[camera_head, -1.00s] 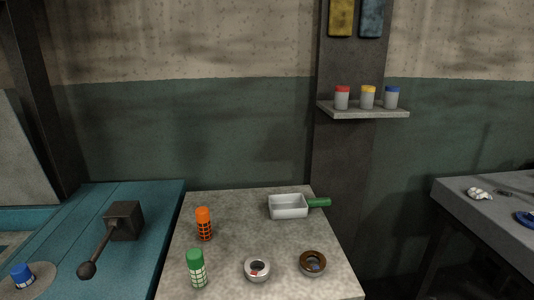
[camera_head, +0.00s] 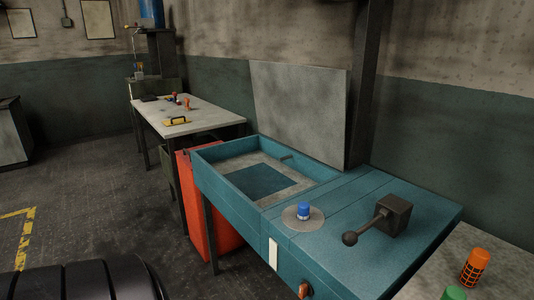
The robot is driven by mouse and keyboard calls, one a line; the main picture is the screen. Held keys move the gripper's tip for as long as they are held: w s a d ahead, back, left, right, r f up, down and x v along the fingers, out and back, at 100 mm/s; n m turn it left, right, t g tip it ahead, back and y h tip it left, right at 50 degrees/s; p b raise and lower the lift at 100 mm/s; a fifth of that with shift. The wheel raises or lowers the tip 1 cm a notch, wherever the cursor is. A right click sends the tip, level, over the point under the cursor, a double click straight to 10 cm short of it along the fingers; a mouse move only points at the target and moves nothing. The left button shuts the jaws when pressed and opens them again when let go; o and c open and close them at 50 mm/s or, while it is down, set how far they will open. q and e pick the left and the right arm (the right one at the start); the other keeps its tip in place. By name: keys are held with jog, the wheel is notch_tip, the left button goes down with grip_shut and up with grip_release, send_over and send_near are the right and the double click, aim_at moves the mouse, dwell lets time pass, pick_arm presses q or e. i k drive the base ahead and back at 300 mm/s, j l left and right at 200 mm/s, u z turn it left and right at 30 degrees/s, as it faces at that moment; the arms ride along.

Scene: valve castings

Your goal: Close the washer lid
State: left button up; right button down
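The washer (camera_head: 345,245) is a teal bench-like cabinet in the middle right of the head view. Its grey lid (camera_head: 300,108) stands raised at the back, leaning near the wall and dark post. The open basin (camera_head: 262,181) below it shows a pale inner border and a darker middle. A dark lever with a ball end (camera_head: 378,219) sits on the washer's right part. A blue-capped item (camera_head: 304,210) stands on a round grey plate beside the basin. Neither gripper is in view.
A red-orange container (camera_head: 203,215) stands at the washer's left side. A light-topped table (camera_head: 205,115) with small items is farther back. A stone-topped table (camera_head: 500,263) with an orange container adjoins at right.

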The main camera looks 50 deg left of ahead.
aim_at(302, 108)
jog(key=u, duration=1.4)
jog(key=i+j+z, duration=0.25)
jog(key=z, duration=0.15)
jog(key=i+j+z, duration=0.2)
jog(key=j+z, duration=0.2)
jog(key=i+j+z, duration=0.15)
jog(key=j+z, duration=0.25)
jog(key=j, duration=0.15)
